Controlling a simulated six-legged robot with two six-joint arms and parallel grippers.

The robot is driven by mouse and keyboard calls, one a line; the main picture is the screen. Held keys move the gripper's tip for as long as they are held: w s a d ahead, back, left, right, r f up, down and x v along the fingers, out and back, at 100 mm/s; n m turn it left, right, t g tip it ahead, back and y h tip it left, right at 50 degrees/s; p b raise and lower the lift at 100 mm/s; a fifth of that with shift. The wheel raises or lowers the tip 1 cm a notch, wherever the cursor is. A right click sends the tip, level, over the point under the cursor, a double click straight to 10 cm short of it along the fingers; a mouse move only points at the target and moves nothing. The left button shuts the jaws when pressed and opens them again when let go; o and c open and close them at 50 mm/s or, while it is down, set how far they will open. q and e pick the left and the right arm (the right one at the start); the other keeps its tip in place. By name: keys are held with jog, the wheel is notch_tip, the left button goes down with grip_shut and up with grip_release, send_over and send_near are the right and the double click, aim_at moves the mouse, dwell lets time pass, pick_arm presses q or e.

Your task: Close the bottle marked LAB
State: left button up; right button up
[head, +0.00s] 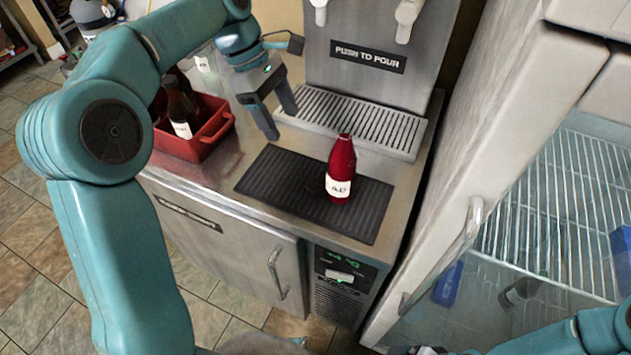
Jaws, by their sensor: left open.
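A red bottle (342,172) stands upright on the black ribbed mat (277,180) on the steel counter. Its white label has short dark lettering, too small to read surely as LAB. Its top is narrow and red; I cannot tell whether a cap sits on it. No separate loose cap is clear to me. My left gripper (281,122) is open and empty, above the counter to the left of the bottle and apart from it. At the bottom right edge my right arm (590,330) shows in part; its gripper is not clearly seen.
A red crate (216,128) with dark bottles (181,108) stands left on the counter. A dispenser (375,62) with a slotted drip tray (352,121) stands behind the mat. A fridge at right holds wire racks, a lying bottle (519,291) and blue items (448,284).

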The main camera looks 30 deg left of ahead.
pick_arm(q)
jog(key=b, duration=0.2)
send_near(312, 182)
jog(key=shift+s+d+f, duration=0.2)
jog(key=shift+d+f, duration=0.45)
jog(key=shift+f, duration=0.1)
jog(key=shift+w+d+f, duration=0.15)
jog(key=shift+d+f, duration=0.05)
jog(key=shift+f, duration=0.3)
jog(key=shift+a+x, duration=0.2)
jog(key=shift+x, duration=2.35)
jog(key=shift+w+f, duration=0.1)
jog(key=c, duration=1.1)
